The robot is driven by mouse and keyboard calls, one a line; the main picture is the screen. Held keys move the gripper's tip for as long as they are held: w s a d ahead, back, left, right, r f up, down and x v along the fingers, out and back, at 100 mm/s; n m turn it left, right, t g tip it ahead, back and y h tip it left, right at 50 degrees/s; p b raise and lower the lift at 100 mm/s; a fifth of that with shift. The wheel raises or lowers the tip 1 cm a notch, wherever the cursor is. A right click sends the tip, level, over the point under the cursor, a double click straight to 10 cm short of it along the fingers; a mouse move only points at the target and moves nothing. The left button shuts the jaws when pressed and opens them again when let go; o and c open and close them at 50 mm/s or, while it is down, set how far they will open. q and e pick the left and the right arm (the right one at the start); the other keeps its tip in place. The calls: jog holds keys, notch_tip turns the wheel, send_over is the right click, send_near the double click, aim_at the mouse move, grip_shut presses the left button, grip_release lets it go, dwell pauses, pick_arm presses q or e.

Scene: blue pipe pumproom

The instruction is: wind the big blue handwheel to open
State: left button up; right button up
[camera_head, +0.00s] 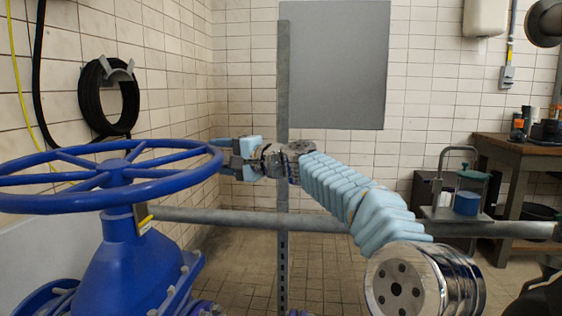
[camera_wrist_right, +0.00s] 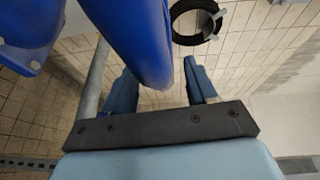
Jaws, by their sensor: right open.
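The big blue handwheel (camera_head: 92,203) lies roughly level on top of its blue valve body (camera_head: 127,264) at the left of the head view. Its spokes run to a central hub. My right gripper (camera_head: 222,158) is at the wheel's right-hand edge, fingers pointing left, open. In the right wrist view the handwheel rim (camera_wrist_right: 140,45) comes down from the top and ends between the two open fingers of my right gripper (camera_wrist_right: 162,90). The fingers show no grip on it; I cannot tell whether either one touches it. My left gripper is out of view.
A grey upright post (camera_head: 283,80) and a horizontal pipe (camera_head: 240,220) stand behind my right arm. A black hose coil (camera_head: 86,100) hangs on the left wall. A wooden bench (camera_head: 510,150) is at the right. Open tiled floor lies beyond the pipe.

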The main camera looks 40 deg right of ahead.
jog(key=b+v, duration=0.2)
jog(key=v, duration=1)
jog(key=shift+c, duration=0.2)
